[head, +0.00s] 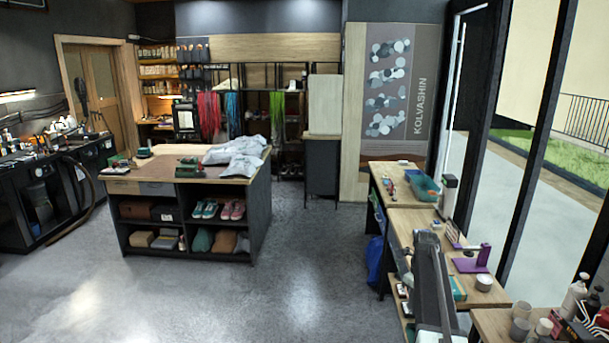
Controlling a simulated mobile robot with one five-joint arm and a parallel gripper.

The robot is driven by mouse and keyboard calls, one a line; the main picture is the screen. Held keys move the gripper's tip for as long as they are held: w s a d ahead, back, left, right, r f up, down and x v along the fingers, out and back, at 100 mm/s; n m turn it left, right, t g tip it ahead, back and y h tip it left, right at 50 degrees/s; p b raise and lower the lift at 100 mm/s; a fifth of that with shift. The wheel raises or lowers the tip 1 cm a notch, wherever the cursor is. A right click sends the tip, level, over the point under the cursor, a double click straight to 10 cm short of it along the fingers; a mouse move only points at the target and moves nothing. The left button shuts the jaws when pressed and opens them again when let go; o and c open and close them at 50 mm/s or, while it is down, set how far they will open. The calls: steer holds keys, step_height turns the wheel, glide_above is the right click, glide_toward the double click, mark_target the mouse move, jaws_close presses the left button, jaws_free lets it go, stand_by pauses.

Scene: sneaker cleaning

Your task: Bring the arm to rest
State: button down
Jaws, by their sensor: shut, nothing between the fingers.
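My arm (432,285) rises from the bottom edge, right of centre, as a long grey link. My gripper (426,240) is at its far end, over the workbench (410,218) on the right. It is small and dark here, and its fingers are hard to make out. It is shut and I see nothing held in it. The arm hides part of the bench behind it.
A purple stand (473,262), a white cup (484,283) and a teal tray (425,187) are on the bench near my arm. Bottles (573,297) stand at the lower right. A wooden-topped island (170,186) holds shoes and cloths. The grey floor (300,275) between is clear.

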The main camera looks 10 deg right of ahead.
steer(key=s+a+f+n+b, duration=0.3)
steer(key=a+n, duration=0.1)
steer(key=a, duration=0.6)
steer(key=s+a+f+n+b, duration=0.25)
steer(key=a+n, duration=0.25)
steer(key=a, duration=0.4)
steer(key=s+a+f+n+b, duration=0.2)
steer(key=s+a+f+n, duration=0.15)
steer(key=a, duration=0.65)
steer(key=s+a+n, duration=0.4)
steer(key=s+n, duration=0.5)
steer(key=n, duration=0.9)
steer(key=shift+a+f, duration=0.35)
steer(key=shift+a, duration=0.05)
